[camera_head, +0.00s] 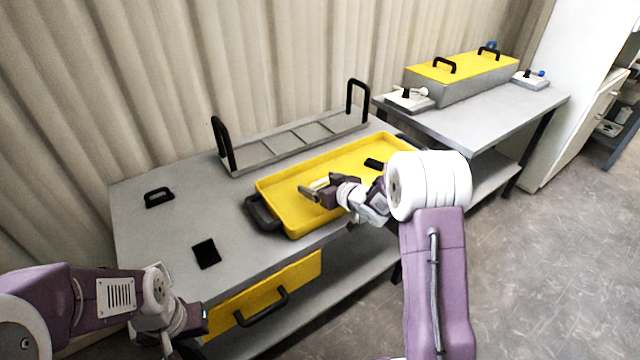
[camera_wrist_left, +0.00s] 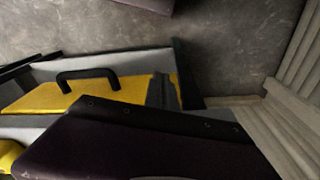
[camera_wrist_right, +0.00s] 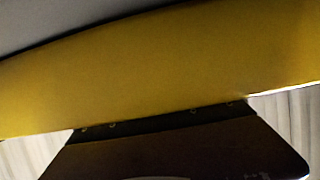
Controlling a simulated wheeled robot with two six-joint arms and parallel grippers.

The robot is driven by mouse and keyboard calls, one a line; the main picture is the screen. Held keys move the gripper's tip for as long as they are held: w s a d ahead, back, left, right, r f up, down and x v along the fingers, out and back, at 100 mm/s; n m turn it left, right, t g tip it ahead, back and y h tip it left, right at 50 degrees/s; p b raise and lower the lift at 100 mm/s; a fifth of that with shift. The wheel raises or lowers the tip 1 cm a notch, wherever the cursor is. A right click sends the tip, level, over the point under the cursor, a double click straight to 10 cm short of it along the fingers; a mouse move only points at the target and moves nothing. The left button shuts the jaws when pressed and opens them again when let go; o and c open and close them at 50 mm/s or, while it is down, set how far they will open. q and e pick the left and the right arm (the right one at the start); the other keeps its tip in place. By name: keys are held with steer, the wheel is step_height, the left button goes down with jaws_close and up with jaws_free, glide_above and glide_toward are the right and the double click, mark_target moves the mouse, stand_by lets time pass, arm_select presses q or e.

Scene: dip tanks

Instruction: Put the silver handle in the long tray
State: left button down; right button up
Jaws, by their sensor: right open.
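The long yellow tray (camera_head: 283,184) lies on the grey table, with a black handle at its left end. My right gripper (camera_head: 318,190) is open, low over the left half of the tray. A small pale, silvery piece (camera_head: 319,183) shows by its fingers; I cannot tell if it is the silver handle or if it lies on the tray floor. The right wrist view shows a broad yellow surface (camera_wrist_right: 160,70) past the gripper body. My left gripper (camera_head: 203,318) is by the table's front left; its jaw opening is hidden.
A grey rack (camera_head: 300,140) with two upright black handles stands behind the tray. A black handle (camera_head: 158,197) and a black square (camera_head: 206,253) lie on the table's left part. A yellow-lidded tank (camera_head: 460,78) stands on the second table. A yellow drawer front (camera_head: 300,283) is below.

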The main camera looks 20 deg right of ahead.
steer(key=shift+r, duration=0.2)
steer(key=shift+s+d+r, duration=0.1)
steer(key=shift+s+r, duration=0.05)
steer(key=shift+s, duration=0.05)
steer(key=p+v, duration=0.2)
steer(key=v, duration=0.9)
steer(key=shift+s+d+r, duration=0.1)
steer(key=shift+s, duration=0.1)
